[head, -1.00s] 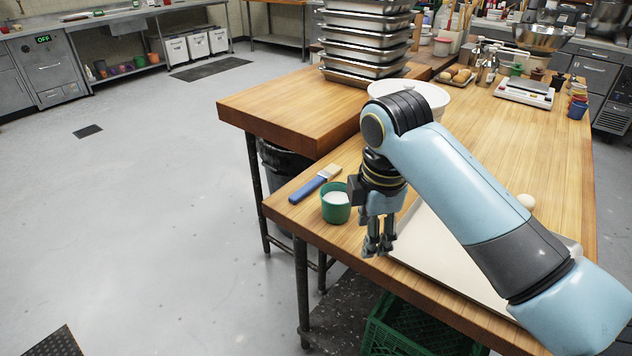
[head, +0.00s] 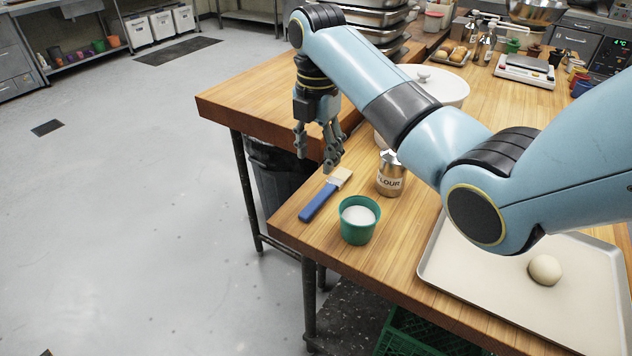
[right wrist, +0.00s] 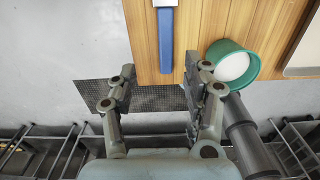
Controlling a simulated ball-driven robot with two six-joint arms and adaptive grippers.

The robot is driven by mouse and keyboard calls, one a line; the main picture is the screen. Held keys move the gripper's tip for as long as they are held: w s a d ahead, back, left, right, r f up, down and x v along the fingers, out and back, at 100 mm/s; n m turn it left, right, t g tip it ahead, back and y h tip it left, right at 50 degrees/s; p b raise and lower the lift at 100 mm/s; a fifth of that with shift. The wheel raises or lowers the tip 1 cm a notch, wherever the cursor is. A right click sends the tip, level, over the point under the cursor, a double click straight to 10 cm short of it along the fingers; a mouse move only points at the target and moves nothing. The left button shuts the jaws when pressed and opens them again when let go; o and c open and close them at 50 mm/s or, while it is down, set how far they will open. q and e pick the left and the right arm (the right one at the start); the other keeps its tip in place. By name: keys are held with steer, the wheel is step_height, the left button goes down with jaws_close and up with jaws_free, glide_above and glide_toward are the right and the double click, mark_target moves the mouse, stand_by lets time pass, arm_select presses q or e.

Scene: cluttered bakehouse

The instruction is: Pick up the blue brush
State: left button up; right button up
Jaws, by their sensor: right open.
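The blue brush (head: 319,202) lies flat near the left edge of the wooden table, its pale bristle end pointing back and right. In the right wrist view the blue handle (right wrist: 166,42) reaches down from the top edge, beyond the fingertips and roughly in line with the gap between them. My right gripper (head: 331,160) hangs above the bristle end in the head view, pointing down. In the right wrist view its fingers (right wrist: 158,75) are apart with nothing between them. My left gripper is not in view.
A green cup (head: 359,232) of white contents stands right of the brush handle; it also shows in the right wrist view (right wrist: 246,66). A flour shaker (head: 391,180) stands behind it. A baking tray (head: 480,278) with a dough ball (head: 545,270) lies at right.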

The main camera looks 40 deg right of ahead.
glide_above(320, 196)
step_height(320, 196, down, 4)
steer(key=shift+w+a+f, duration=0.1)
steer(key=shift+a+f, duration=0.05)
steer(key=shift+f, duration=0.5)
step_height(320, 196, down, 5)
steer(key=shift+r, duration=0.2)
steer(key=shift+c, duration=0.3)
steer(key=shift+s, duration=0.2)
steer(key=c, duration=0.4)
jaws_close()
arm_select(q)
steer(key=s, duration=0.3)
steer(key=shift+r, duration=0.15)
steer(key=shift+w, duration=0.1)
arm_select(e)
steer(key=shift+r, duration=0.1)
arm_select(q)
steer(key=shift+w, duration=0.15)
arm_select(e)
step_height(320, 196, up, 10)
